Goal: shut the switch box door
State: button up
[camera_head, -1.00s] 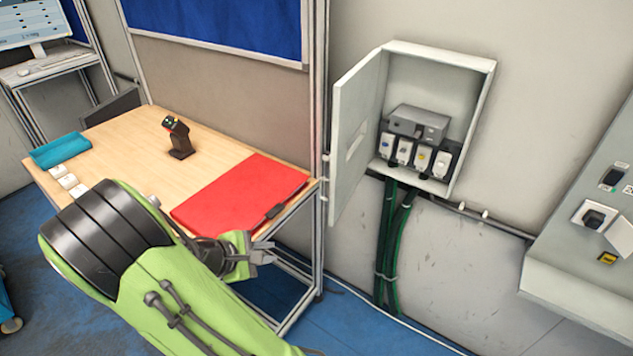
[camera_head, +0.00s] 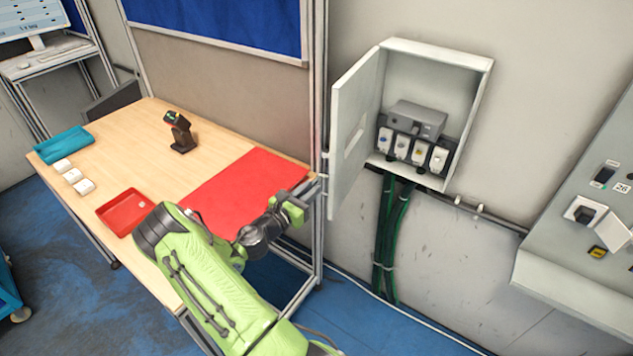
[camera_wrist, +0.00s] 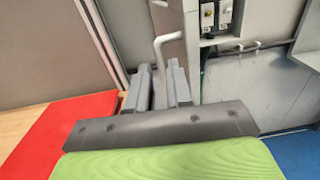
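The grey switch box (camera_head: 440,60) is fixed to the wall, with its switches exposed. Its door (camera_head: 352,140) is hinged on the left side and stands wide open, swung out from the wall. My gripper (camera_head: 300,200) is left of and below the door, above the table's right corner, apart from the door. In the wrist view its two fingers (camera_wrist: 160,82) are spread with an empty gap. The door (camera_wrist: 178,35) rises beyond them, with a white bent handle (camera_wrist: 162,45) on it. Part of the switches (camera_wrist: 215,15) shows at the upper right there.
The wooden table (camera_head: 145,130) holds a red mat (camera_head: 240,190), a red tray (camera_head: 122,210), a scanner on a stand (camera_head: 180,132) and a teal tray (camera_head: 65,145). A metal post (camera_head: 318,100) stands left of the door. Green cables (camera_head: 388,240) hang below the box. A grey panel (camera_head: 570,260) is at right.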

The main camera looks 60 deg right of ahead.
jog(key=d, duration=0.3)
jog(key=shift+s+d, duration=0.3)
jog(key=shift+s, duration=0.05)
grip_shut()
dwell(1.1)
